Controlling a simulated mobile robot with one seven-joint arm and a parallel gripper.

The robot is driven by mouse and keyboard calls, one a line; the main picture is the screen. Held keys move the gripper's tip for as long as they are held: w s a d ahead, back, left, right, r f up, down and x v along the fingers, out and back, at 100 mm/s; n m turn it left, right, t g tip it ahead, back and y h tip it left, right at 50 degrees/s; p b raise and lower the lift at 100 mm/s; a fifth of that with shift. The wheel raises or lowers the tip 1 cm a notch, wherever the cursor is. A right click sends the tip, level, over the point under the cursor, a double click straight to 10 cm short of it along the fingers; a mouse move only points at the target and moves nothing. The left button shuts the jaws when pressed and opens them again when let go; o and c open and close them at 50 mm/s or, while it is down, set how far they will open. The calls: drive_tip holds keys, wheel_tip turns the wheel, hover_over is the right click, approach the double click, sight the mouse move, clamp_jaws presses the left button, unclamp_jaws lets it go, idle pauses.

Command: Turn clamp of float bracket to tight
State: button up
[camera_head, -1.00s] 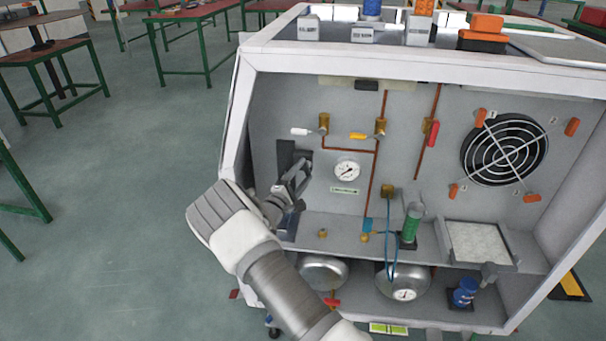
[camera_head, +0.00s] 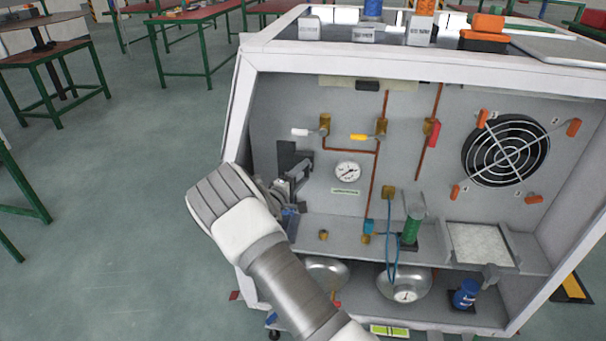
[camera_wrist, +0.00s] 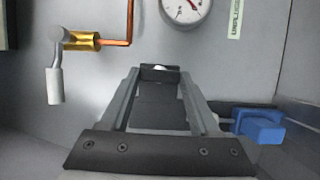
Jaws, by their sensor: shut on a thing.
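My gripper (camera_head: 303,165) reaches into the left side of the cabinet, in front of a dark bracket (camera_head: 287,155) on the back panel. In the wrist view the two fingers (camera_wrist: 159,72) converge and their dark tips are shut on a small piece with a pale spot. I take this piece to be the clamp of the float bracket; the fingertips hide most of it, so its turn angle cannot be read. A blue block (camera_wrist: 258,127) sits beside the right finger in the wrist view.
A white-handled valve (camera_head: 308,132) and a gauge (camera_head: 347,171) are close to the gripper on the panel. The cabinet's left frame (camera_head: 238,125) is near my wrist. A green cylinder (camera_head: 411,228) stands on the shelf to the right. Steel tanks (camera_head: 403,279) lie below.

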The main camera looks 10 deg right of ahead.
drive_tip(key=shift+a, duration=0.1)
drive_tip(key=o, duration=1.4)
drive_tip(key=shift+c, duration=0.2)
drive_tip(key=p+v, duration=0.3)
drive_tip(key=v, duration=1.4)
drive_tip(key=shift+s, duration=0.25)
drive_tip(key=shift+r, duration=0.1)
